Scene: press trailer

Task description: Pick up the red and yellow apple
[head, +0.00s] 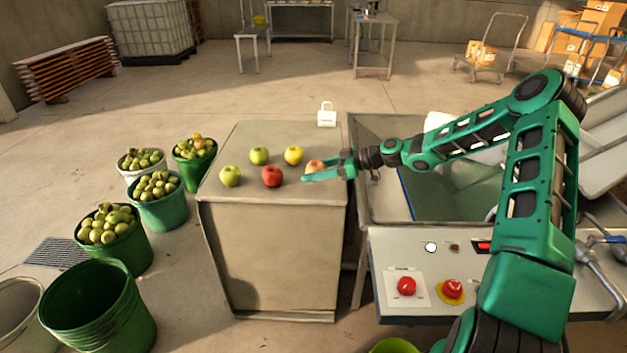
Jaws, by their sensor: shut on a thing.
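The red and yellow apple (315,166) is at the right side of the beige cabinet top (245,205). My gripper (316,171) reaches in from the right and is shut on this apple, with green fingers around it that hide part of it. I cannot tell whether the apple is touching the top or just above it. To its left on the same top are a red apple (272,177), a yellow apple (294,155) and two green apples, one at the back (259,155) and one at the left (230,176).
A white padlock-shaped object (326,115) is at the cabinet's back right corner. A metal basin (385,128) and a control panel (467,270) with red buttons are at right. Buckets of apples (160,205) stand on the floor at left. The cabinet top's front is clear.

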